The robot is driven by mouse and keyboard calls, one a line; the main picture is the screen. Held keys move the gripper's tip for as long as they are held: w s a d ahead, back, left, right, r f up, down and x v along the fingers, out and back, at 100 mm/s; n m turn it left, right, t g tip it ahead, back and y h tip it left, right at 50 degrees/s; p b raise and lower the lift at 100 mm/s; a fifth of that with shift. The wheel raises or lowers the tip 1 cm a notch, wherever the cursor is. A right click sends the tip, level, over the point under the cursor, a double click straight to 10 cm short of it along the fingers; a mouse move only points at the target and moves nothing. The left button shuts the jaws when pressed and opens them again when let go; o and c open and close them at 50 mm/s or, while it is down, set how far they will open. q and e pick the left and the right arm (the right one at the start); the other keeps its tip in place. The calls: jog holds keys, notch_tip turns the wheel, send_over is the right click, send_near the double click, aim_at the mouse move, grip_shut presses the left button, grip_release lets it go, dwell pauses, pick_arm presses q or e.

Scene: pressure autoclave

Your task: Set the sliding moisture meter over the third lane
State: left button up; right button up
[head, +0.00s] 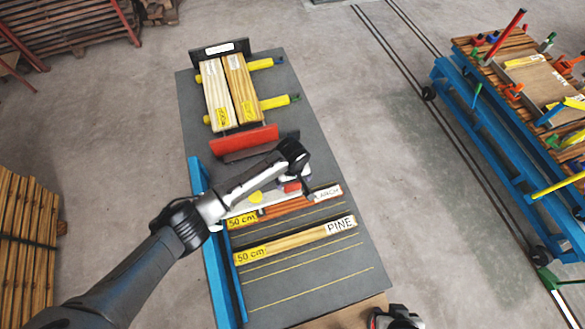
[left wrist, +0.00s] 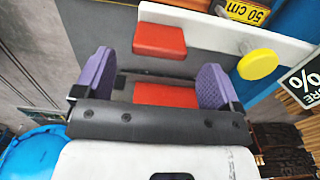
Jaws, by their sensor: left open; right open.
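The moisture meter (head: 278,197) is a pale bar with a yellow knob (head: 255,197) and a red block (head: 292,187), lying across the grey table just behind the LARCH board (head: 285,208). The left wrist view shows its white body (left wrist: 215,28), yellow knob (left wrist: 258,64), red block (left wrist: 160,40) and part of a label. My left gripper (head: 303,188) is over the meter's red part, its purple fingers (left wrist: 155,85) open and apart. A second red piece shows between them. Thin yellow lane lines (head: 309,265) mark the table. My right gripper (head: 398,318) is open, partly cut off at the bottom edge.
The PINE board (head: 295,241) lies in front of LARCH. A blue rail (head: 221,280) runs along the table's left edge. A red block (head: 245,140) and two pale boards (head: 228,90) are farther back. A blue cart (head: 500,130) stands right. The front lanes are bare.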

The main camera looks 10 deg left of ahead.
pick_arm(q)
notch_tip(320, 180, up, 8)
jog(key=shift+f, duration=0.15)
dwell(0.7)
